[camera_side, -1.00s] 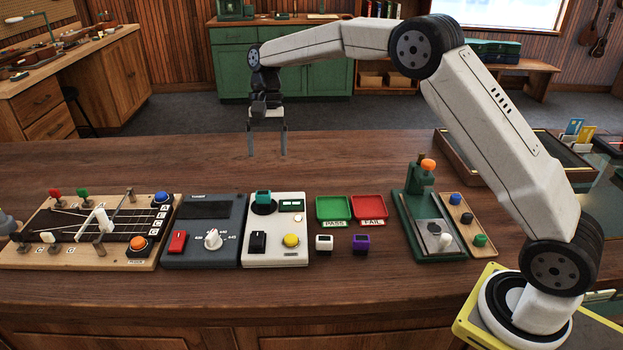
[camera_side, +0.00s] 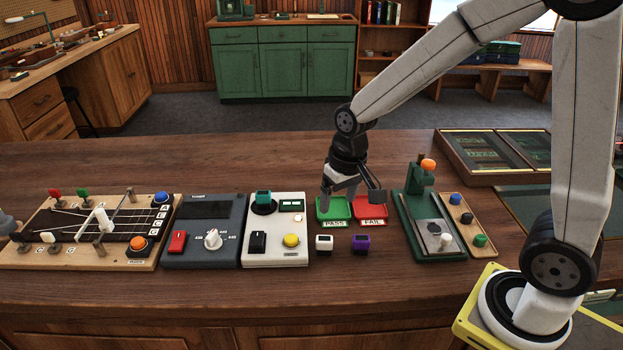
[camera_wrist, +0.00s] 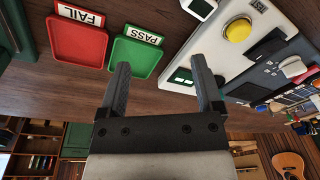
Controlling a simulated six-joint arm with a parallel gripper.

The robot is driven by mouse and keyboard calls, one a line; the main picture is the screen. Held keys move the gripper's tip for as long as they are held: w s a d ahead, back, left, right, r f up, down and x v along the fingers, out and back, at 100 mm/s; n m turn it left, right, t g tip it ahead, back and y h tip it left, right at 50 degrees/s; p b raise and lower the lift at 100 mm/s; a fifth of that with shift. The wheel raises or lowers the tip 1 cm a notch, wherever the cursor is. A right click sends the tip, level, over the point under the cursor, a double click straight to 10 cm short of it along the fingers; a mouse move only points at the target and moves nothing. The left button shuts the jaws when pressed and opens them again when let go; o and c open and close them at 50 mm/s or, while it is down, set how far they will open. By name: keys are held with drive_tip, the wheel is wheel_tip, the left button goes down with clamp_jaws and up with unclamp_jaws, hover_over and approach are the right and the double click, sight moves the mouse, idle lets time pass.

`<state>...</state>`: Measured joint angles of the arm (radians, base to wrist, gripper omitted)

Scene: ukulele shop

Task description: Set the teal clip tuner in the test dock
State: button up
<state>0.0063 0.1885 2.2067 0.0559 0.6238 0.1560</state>
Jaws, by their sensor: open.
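The teal clip tuner (camera_side: 263,197) sits upright on the round black dock (camera_side: 264,207) at the top left of the white test box (camera_side: 275,232). My gripper (camera_side: 350,195) is open and empty. In the side view it hangs above the green PASS tray and red FAIL tray, to the right of the tuner and apart from it. In the wrist view the two fingers (camera_wrist: 160,90) are spread, with bare wood and the edge of the white box between and beyond them. I cannot make out the teal tuner in the wrist view.
The green PASS tray (camera_side: 327,212) and red FAIL tray (camera_side: 367,212) are under my gripper. A white tuner (camera_side: 324,244) and a purple tuner (camera_side: 361,244) stand in front. A green press (camera_side: 436,240) is at right, a dark tuner box (camera_side: 205,215) at left. The table behind is clear.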

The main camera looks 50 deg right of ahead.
drive_tip(key=s, duration=0.2)
drive_tip(key=s+f+n, duration=0.1)
drive_tip(key=s, duration=0.2)
drive_tip(key=s+f+n+t, duration=0.1)
drive_tip(key=s, duration=0.2)
drive_tip(key=shift+s+d+f, duration=0.1)
drive_tip(key=shift+d+f, duration=0.05)
drive_tip(key=shift+f, duration=0.1)
